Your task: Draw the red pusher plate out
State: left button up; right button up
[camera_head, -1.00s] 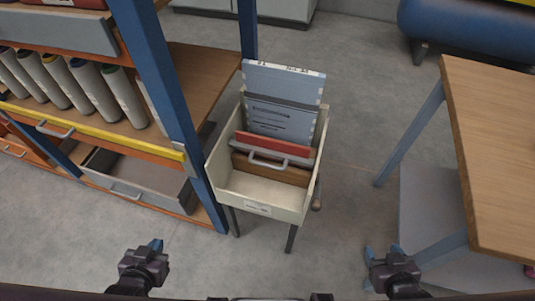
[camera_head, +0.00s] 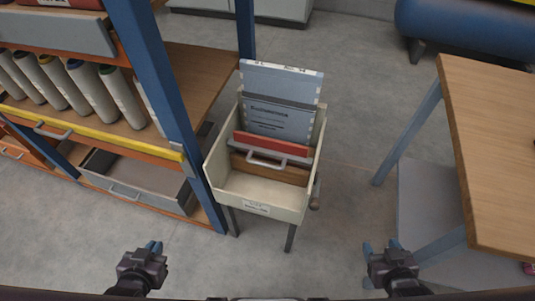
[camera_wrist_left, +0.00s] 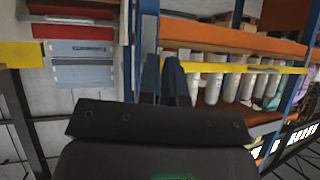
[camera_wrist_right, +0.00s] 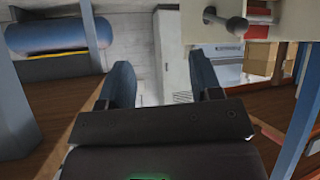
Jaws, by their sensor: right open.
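The red pusher plate (camera_head: 272,145) stands across the inside of a cream open-topped tray (camera_head: 262,208) in the head view. A grey bar handle (camera_head: 266,161) is in front of it, above a brown panel. Behind it stand grey-blue printed packs (camera_head: 280,118). My left gripper (camera_head: 154,247) is empty in front of the tray to the left, its fingers close together. My right gripper (camera_head: 381,248) is empty in front to the right, its fingers apart. Neither gripper touches the plate or the tray. In the right wrist view the tray (camera_wrist_right: 195,22) shows at the top right.
A blue-posted shelf (camera_head: 165,85) with several bottles and a yellow rail stands left of the tray. A wooden-topped table (camera_head: 490,150) stands to the right. A knob (camera_head: 315,202) sticks out at the tray's right side. The floor between grippers and tray is clear.

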pick_arm(q)
jog(key=shift+o, duration=1.2)
jog(key=shift+w+d+f, duration=0.1)
jog(key=shift+w+d, duration=0.1)
jog(key=shift+w, duration=0.25)
jog(key=o, duration=0.4)
jog(key=w+d+m, duration=0.1)
jog(key=w+f+m+b, duration=0.1)
jog(key=w+d+f+b, duration=0.1)
jog(key=shift+w+d+f+m+t, duration=0.15)
jog(key=shift+w+d+m+t, duration=0.15)
jog(key=shift+m, duration=0.1)
jog(key=m+t+h+b, duration=0.4)
jog(key=m+b, duration=0.5)
jog(key=m, duration=0.8)
send_near(264, 163)
jog(key=shift+g, duration=0.3)
jog(key=b+x, duration=0.1)
jog(key=x, duration=0.8)
jog(key=shift+w+f+b, duration=0.3)
jog(key=shift+w+b, duration=0.05)
jog(key=shift+b, duration=0.05)
jog(key=shift+w+d, duration=0.1)
jog(key=shift+w, duration=0.05)
pick_arm(e)
notch_tip(264, 163, down, 10)
jog(key=n+g, duration=0.1)
jog(key=shift+a+r, duration=0.15)
jog(key=shift+a, duration=0.25)
